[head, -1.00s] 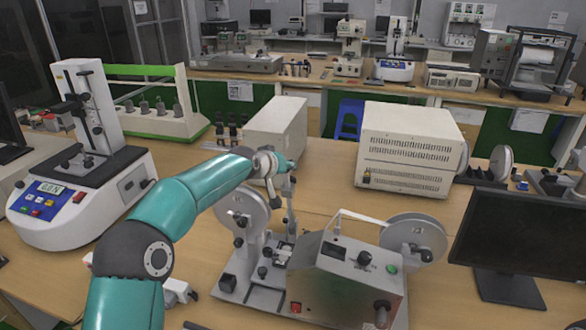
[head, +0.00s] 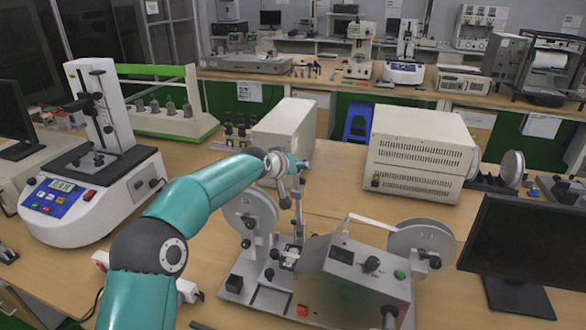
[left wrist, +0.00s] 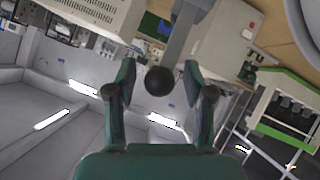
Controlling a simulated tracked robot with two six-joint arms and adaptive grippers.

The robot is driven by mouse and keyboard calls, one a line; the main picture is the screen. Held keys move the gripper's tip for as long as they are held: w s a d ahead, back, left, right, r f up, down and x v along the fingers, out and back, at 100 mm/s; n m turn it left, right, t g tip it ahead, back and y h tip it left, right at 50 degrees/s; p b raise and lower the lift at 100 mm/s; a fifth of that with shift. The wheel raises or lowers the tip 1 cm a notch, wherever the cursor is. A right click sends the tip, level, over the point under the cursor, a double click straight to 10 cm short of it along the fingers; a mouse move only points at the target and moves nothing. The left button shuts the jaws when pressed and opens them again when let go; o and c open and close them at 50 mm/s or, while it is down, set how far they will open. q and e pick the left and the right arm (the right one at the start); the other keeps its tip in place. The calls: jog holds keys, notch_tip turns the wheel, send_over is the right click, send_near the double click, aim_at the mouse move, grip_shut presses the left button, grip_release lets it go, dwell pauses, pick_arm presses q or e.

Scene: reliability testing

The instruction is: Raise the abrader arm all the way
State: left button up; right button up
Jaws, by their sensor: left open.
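The abrader (head: 352,282) is a grey machine on the table with a wheel at each side, a dial and coloured buttons. Its slim metal abrader arm (head: 298,212) stands about upright near the left wheel, its top close to my left gripper (head: 300,167). In the left wrist view, a grey bar, apparently this arm (left wrist: 182,38), ends in a black ball knob (left wrist: 158,81). The knob appears between the spread fingers of my left gripper (left wrist: 160,72), with gaps on both sides. Contact cannot be told. My right gripper is not in view.
A beige box (head: 285,137) stands behind my left gripper and a larger vented case (head: 420,150) behind the abrader. A white tester (head: 95,190) is at left, a black monitor (head: 520,245) at right. Bare table (head: 335,180) lies between the boxes.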

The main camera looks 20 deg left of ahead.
pick_arm(q)
jog(key=v, duration=1.1)
jog(key=shift+s+r, duration=0.15)
jog(key=shift+s, duration=0.15)
jog(key=shift+a, duration=0.15)
